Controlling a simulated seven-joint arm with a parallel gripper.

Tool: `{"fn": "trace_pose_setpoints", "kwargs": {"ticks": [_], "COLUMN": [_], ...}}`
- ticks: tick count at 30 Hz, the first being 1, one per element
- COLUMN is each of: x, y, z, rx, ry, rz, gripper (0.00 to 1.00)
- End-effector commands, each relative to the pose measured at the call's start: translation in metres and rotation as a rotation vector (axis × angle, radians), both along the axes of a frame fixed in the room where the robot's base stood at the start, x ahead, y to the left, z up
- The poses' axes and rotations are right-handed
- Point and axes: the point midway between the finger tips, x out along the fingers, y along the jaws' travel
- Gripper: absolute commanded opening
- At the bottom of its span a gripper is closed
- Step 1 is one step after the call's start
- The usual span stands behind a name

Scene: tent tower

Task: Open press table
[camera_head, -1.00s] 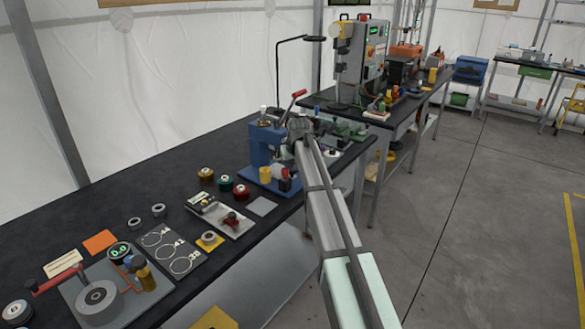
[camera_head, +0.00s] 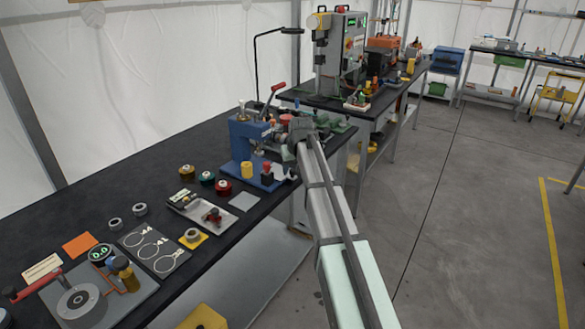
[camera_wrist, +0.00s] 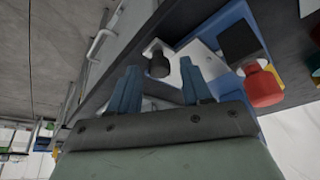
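A blue press (camera_head: 243,142) with a red-tipped lever (camera_head: 277,88) stands on the dark bench. Its blue base carries a yellow cylinder (camera_head: 246,170) and a red-topped dark piece (camera_head: 266,171). In the wrist view I see a pale plate (camera_wrist: 203,58) on the blue base, with a black knob (camera_wrist: 158,62). My gripper (camera_wrist: 160,78) has two blue fingers spread apart with nothing between them. The knob appears just beyond the fingertips, apart from them. In the head view my gripper (camera_head: 301,130) is at the right of the press, its fingers hidden.
The dark bench (camera_head: 95,195) holds spools, a grey sheet with rings (camera_head: 152,248) and a crank fixture (camera_head: 78,300) in front. Another bench with a grey machine (camera_head: 338,60) stands behind. Open concrete floor (camera_head: 470,220) lies to the right.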

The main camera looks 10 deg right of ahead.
Motion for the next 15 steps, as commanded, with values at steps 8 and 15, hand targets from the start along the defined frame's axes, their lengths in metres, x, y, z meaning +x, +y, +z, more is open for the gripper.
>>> {"fn": "trace_pose_setpoints", "kwargs": {"ticks": [8, 15], "x": [0.000, -0.007], "y": [0.000, -0.001], "z": [0.001, 0.018], "rx": [0.000, -0.001], "ry": [-0.001, -0.003], "rz": [0.000, 0.000], "gripper": [0.52, 0.52]}}
